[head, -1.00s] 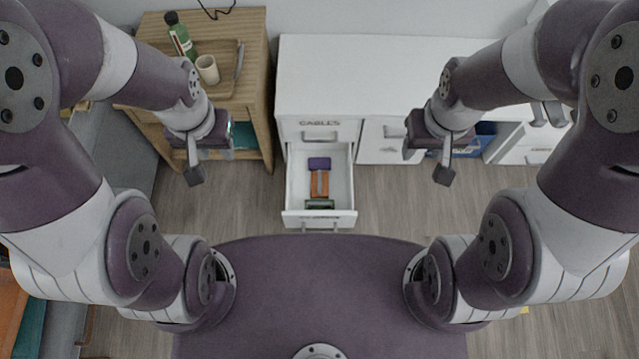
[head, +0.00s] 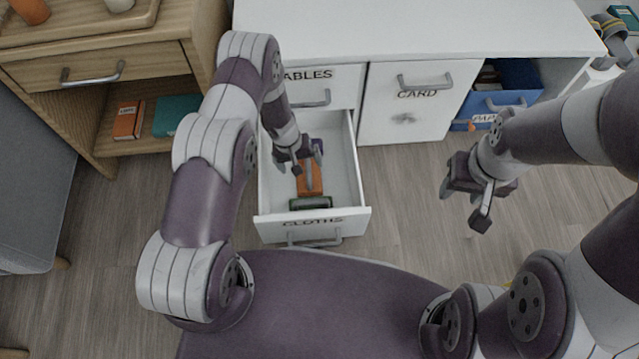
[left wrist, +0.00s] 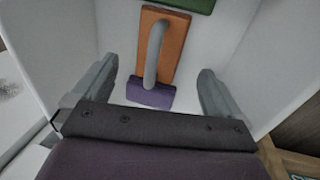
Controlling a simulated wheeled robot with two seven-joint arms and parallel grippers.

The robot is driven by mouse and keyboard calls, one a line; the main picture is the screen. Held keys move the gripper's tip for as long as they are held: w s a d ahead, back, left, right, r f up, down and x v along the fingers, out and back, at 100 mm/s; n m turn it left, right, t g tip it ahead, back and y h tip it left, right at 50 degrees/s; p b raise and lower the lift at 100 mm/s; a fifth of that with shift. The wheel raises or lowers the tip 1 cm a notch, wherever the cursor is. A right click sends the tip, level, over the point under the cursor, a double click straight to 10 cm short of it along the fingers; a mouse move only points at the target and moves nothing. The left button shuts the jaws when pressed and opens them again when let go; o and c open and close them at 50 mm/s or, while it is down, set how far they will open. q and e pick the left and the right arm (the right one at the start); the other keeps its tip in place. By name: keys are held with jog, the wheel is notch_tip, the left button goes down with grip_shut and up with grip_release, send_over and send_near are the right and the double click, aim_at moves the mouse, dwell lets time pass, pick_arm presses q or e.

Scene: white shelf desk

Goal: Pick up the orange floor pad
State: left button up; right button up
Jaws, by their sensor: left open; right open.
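The orange floor pad (head: 309,182) lies in the open drawer (head: 352,185) labelled CLOTHS. In the left wrist view the pad (left wrist: 172,58) is a flat orange rectangle with a curved grey handle-like piece (left wrist: 152,58) over it. A purple block (left wrist: 151,95) touches its near end, and a green item (left wrist: 195,4) lies at its far end. My left gripper (head: 298,163) is open over the drawer, partly covering the pad in the head view. Its fingers stand apart on either side of the pad, touching nothing visible. My right gripper (head: 475,203) is open and empty above the floor.
The drawer walls are close on both sides of my left gripper. The white desk (head: 420,30) stands behind, with a blue bin (head: 515,75) in its right opening. A wooden cabinet (head: 160,50) stands at the left. The floor beneath my right gripper is clear.

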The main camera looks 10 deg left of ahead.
aim_at(308, 173)
pick_arm(q)
jog(key=f+b, duration=0.1)
jog(key=f, duration=0.1)
jog(key=f+b, duration=0.2)
jog(key=f, duration=0.1)
jog(key=d+f+b, duration=0.1)
jog(key=f+b, duration=0.1)
jog(key=f, duration=0.1)
jog(key=shift+w+d+f, duration=0.1)
jog(key=shift+w+f, duration=0.05)
jog(key=shift+w, duration=0.1)
jog(key=shift+c, duration=0.3)
jog(key=c, duration=0.9)
